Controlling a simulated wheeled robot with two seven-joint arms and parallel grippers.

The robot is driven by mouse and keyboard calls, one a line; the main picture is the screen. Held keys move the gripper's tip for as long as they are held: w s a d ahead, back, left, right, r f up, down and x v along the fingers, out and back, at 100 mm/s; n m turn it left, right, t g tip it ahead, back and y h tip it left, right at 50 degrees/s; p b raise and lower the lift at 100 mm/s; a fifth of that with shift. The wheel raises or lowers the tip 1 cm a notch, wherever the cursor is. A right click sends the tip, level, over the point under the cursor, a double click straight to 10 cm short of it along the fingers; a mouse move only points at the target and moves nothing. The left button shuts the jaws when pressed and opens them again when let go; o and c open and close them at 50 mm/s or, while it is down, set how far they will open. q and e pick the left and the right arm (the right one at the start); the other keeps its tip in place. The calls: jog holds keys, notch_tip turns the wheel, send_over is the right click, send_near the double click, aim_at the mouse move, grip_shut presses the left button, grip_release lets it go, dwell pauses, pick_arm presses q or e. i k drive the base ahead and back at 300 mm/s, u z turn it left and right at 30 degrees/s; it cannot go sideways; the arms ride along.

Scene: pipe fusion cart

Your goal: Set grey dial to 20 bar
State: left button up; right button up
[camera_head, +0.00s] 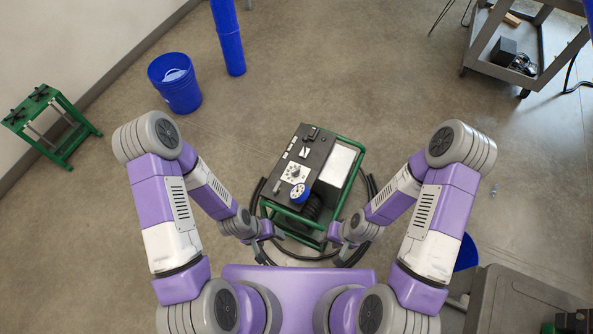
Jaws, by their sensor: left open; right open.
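The pipe fusion cart is a black control box (317,150) in a green tube frame (335,225), in the middle of the head view. On its panel is a round grey dial (295,172) on a white square plate; its setting is too small to read. A round gauge with a white face and blue body (298,193) stands just nearer to me. My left gripper (262,248) is open and empty, low at the cart's near left. My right gripper (346,250) is open, low at its near right. Neither touches the dial.
Black hoses (305,256) loop around the cart's base. A blue bucket (176,84) and a blue pipe (228,38) stand at the back left. A green stand (50,124) is far left. A grey trolley (484,48) is back right, a grey bin (520,302) near right.

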aim_at(295, 172)
jog(key=u, duration=2)
jog(key=i, duration=1)
jog(key=z, duration=1.75)
